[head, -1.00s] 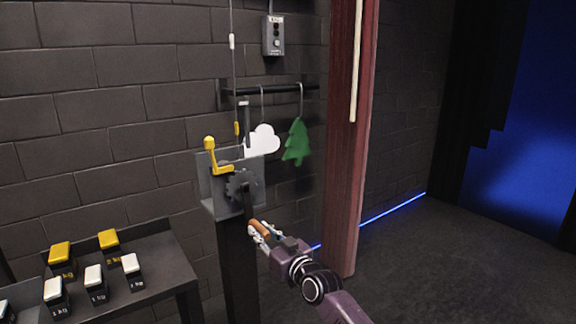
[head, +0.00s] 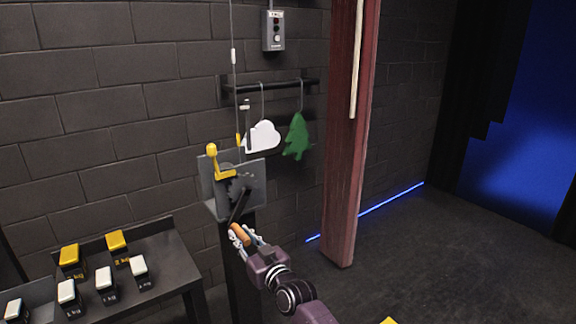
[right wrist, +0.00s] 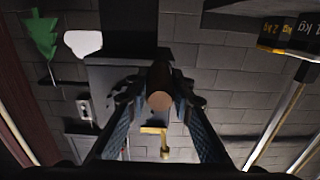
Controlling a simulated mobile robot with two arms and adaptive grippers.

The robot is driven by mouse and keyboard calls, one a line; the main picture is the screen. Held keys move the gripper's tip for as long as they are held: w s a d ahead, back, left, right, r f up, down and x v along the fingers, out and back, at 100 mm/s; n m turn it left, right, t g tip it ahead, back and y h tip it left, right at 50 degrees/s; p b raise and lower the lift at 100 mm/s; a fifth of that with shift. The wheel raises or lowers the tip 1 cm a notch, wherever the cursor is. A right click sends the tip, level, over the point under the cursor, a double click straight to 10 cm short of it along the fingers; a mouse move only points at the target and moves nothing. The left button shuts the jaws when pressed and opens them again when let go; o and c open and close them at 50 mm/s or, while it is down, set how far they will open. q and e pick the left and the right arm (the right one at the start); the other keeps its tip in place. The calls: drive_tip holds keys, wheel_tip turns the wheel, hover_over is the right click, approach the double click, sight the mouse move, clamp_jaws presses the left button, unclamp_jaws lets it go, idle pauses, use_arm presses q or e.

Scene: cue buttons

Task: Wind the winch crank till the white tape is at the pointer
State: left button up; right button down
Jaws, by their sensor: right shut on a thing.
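The winch (head: 222,188) stands on a dark post against the wall, with a grey plate, a dark gear and a yellow lever (head: 213,158). Its crank arm points down, ending in an orange-brown handle (head: 238,234). My right gripper (head: 246,240) is shut on this handle; the handle's round end (right wrist: 160,101) shows between the fingers in the right wrist view. A thin line rises from the winch. The white tape (head: 233,57) is high on it; a yellow mark (head: 238,139) is lower. A pale-tipped bracket (head: 245,104) beside the line may be the pointer. My left gripper is not in view.
A white cloud (head: 262,137) and a green tree (head: 297,137) hang from a wall bar behind the winch. A red-brown post (head: 347,190) stands to the right. A dark table (head: 170,262) with several weights is at the left. A switch box (head: 273,30) is on the wall.

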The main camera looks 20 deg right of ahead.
drive_tip(key=r, duration=0.1)
drive_tip(key=a+r+p, duration=0.2)
drive_tip(key=r, duration=0.1)
drive_tip(key=shift+s+a, duration=0.15)
drive_tip(key=shift+s, duration=0.1)
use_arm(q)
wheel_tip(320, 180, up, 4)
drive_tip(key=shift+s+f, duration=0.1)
use_arm(e)
drive_tip(key=shift+s+a, duration=0.15)
drive_tip(key=shift+a, duration=0.2)
use_arm(q)
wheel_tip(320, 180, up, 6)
drive_tip(key=p, duration=0.6)
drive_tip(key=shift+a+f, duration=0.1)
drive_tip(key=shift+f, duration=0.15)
use_arm(e)
drive_tip(key=r, duration=0.1)
drive_tip(key=a+r, duration=0.1)
drive_tip(key=r, duration=0.2)
drive_tip(key=shift+s+a+r, duration=0.25)
drive_tip(key=shift+s, duration=0.1)
